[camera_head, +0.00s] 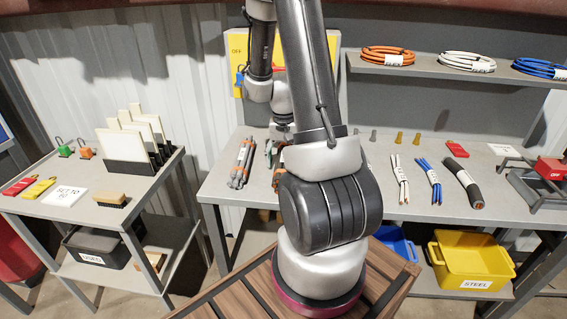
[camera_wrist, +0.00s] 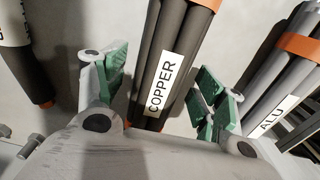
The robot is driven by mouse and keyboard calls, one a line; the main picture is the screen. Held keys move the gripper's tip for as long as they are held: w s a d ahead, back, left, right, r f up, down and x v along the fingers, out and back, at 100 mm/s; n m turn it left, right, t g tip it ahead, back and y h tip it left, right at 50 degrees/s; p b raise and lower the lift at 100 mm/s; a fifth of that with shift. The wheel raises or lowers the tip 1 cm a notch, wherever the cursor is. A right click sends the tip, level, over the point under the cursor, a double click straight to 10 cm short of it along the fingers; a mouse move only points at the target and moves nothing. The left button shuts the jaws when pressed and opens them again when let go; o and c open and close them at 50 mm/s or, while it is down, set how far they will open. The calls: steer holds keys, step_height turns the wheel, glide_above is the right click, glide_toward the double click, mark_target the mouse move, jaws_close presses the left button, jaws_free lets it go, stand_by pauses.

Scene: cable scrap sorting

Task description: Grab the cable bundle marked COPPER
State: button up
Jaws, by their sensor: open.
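The bundle marked COPPER (camera_wrist: 176,40) shows in the wrist view as dark grey cables with a white label and orange bands at the top and lower end. My gripper (camera_wrist: 160,80) is open, with its green pads apart on either side of this bundle. The bundle lies between the fingers, and I see no pad pressed on it. In the head view, my arm hides most of the gripper and the bundles under it, so I cannot tell which one is COPPER there.
A bundle marked ALU (camera_wrist: 283,85) lies close on the right in the wrist view; another dark bundle (camera_wrist: 22,62) is at the left. In the head view, more bundles (camera_head: 463,181) lie along the grey bench (camera_head: 330,205). A yellow STEEL bin (camera_head: 470,262) stands below.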

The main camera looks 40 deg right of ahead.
steer(key=shift+f, duration=0.2)
jaws_close()
steer(key=shift+r, duration=0.15)
